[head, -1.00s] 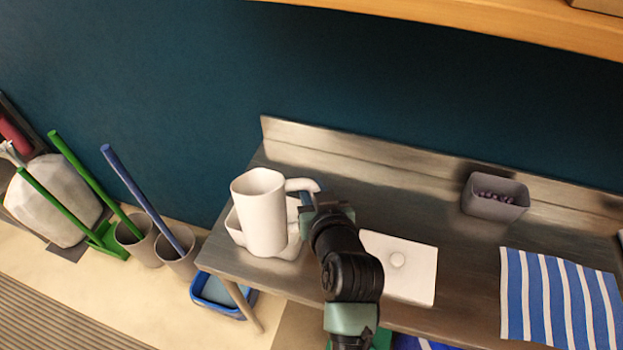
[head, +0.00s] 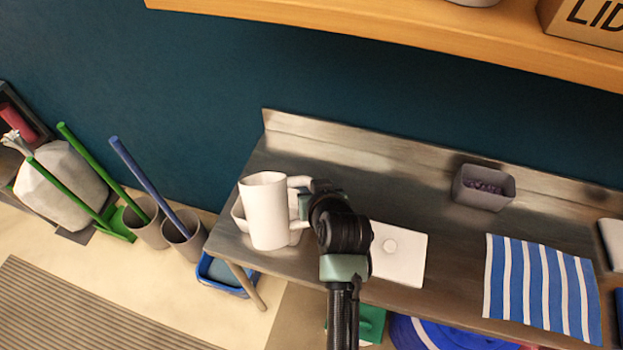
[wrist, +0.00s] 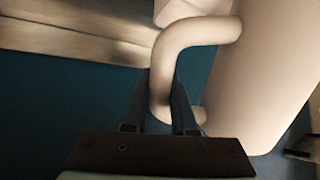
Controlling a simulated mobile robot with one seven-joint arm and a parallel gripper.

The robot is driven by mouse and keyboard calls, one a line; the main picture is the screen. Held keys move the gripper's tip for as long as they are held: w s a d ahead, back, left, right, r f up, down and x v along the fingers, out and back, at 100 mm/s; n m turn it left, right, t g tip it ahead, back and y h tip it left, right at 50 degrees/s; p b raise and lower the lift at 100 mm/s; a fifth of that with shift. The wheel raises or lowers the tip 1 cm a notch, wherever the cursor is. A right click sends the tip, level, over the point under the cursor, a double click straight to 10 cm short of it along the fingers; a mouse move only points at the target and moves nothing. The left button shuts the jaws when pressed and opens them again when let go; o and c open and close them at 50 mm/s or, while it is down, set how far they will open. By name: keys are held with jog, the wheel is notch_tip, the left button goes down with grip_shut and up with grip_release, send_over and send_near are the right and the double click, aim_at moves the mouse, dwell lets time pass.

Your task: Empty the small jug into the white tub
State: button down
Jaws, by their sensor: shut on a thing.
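The small white jug (head: 265,212) is in the head view at the left end of the steel counter. It looks close to upright, and its contents cannot be seen. My gripper (head: 303,200) is shut on the jug's handle, on the jug's right side. In the wrist view the jug's handle (wrist: 190,35) passes between the fingers of my gripper (wrist: 160,105). The white tub (head: 238,216) is mostly hidden behind and below the jug; only parts of its rim and wall show.
A white board (head: 402,262) with a round knob lies right of my arm. A grey bin (head: 484,188) with dark purple beans stands at the back right. A blue-striped cloth (head: 540,283) lies at the front right. A wooden shelf (head: 400,28) hangs above.

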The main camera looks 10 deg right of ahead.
notch_tip(320, 180, down, 7)
jog(key=w+g+b, duration=0.1)
jog(key=g+b, duration=0.1)
jog(key=g, duration=0.7)
jog(key=shift+w+y, duration=0.15)
jog(key=shift+y, duration=0.15)
jog(key=g+b, duration=0.1)
jog(key=b, duration=0.2)
jog(key=shift+w+g, duration=0.1)
jog(key=shift+g, duration=0.2)
jog(key=g+b, duration=0.1)
jog(key=b, duration=0.4)
jog(key=shift+w+d, duration=0.1)
jog(key=shift+w, duration=0.05)
jog(key=shift+r, duration=0.2)
dwell(2.1)
